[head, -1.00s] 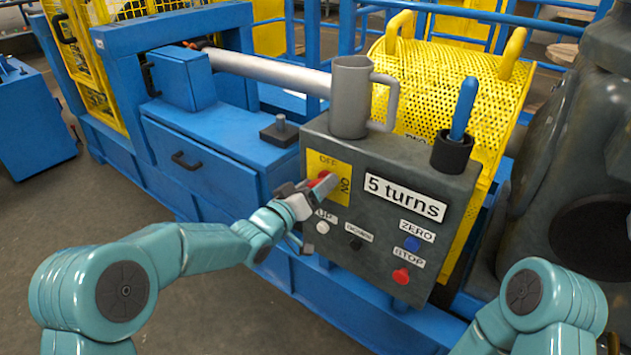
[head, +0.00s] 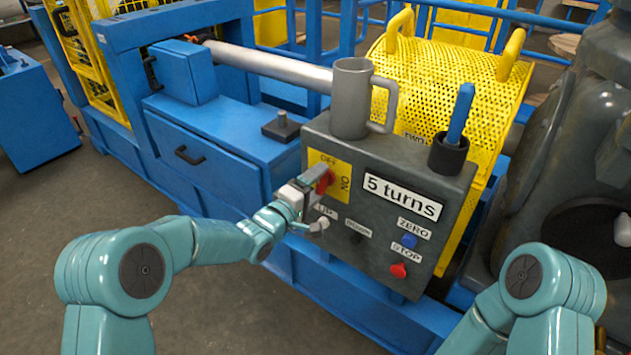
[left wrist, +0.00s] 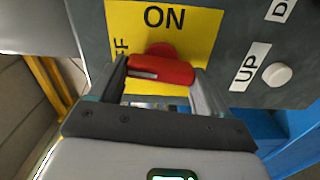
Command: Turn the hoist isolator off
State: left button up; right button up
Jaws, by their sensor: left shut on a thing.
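The hoist isolator is a red rotary handle (head: 325,182) on a yellow plate (head: 328,162) at the upper left of the dark grey control box (head: 400,180). The plate reads OFF at its top and ON at its right. My left gripper (head: 314,188) is shut on the handle. In the left wrist view the red handle (left wrist: 161,70) sits between the two fingers, lying crosswise, with ON above it and the partly hidden OFF to its left. My right gripper is out of view.
Below the plate are a white UP button (head: 322,223), a dark button, a blue ZERO button (head: 408,241) and a red STOP button (head: 398,270). A grey mug (head: 350,98) and a holder with a blue-handled tool (head: 460,115) stand on the box.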

pick_arm(q)
jog(key=shift+r+n, duration=0.2)
jog(key=shift+n, duration=0.3)
dwell(0.3)
jog(key=o, duration=1)
jog(key=shift+w+d+f, duration=0.1)
jog(key=shift+f, duration=0.05)
jog(key=p+v, duration=0.1)
jog(key=v, duration=1.5)
jog(key=shift+p, duration=0.35)
jog(key=shift+f, duration=0.1)
